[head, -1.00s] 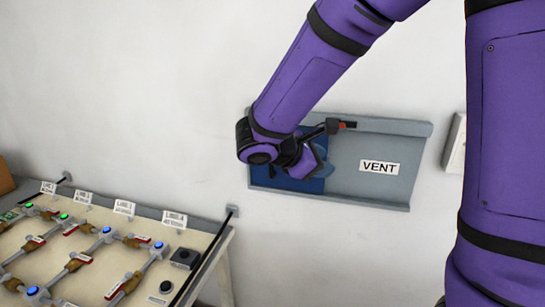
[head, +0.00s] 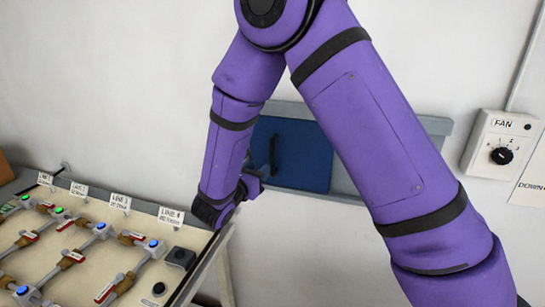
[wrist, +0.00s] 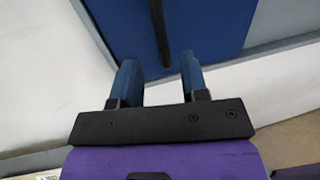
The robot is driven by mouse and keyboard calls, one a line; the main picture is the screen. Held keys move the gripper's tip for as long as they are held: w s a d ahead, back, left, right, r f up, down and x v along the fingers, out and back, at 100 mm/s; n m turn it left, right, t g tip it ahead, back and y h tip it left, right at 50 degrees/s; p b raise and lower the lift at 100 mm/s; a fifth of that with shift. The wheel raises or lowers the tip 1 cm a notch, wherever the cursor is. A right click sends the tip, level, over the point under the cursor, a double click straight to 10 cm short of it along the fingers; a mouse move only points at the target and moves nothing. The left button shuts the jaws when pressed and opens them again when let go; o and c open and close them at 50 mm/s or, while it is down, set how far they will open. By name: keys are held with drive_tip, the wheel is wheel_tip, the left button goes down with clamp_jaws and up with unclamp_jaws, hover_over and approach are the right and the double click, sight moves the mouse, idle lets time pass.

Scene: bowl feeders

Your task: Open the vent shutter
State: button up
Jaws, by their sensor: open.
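The vent shutter is a blue panel (head: 308,158) in a grey wall frame (head: 436,126), with a dark upright bar handle (head: 274,155) on it. The shutter covers the left part of the frame in the head view; my arm hides much of the right part. My gripper (head: 256,181) is just below the handle, partly hidden by my wrist. In the wrist view its two blue fingers (wrist: 161,78) are apart and empty. The shutter (wrist: 205,25) fills the top there, and the handle (wrist: 160,30) runs down toward the gap between the fingers, seemingly untouched.
A bench panel (head: 150,225) with valves, lit buttons and labels stands at the lower left, close to my wrist. A fan control box (head: 500,143) with a dark knob is on the wall at the right. The wall left of the shutter is clear.

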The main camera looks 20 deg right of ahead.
sight(271, 157)
drive_tip(key=x, duration=0.8)
drive_tip(key=shift+w+d, duration=0.2)
drive_tip(key=shift+d, duration=0.05)
clamp_jaws()
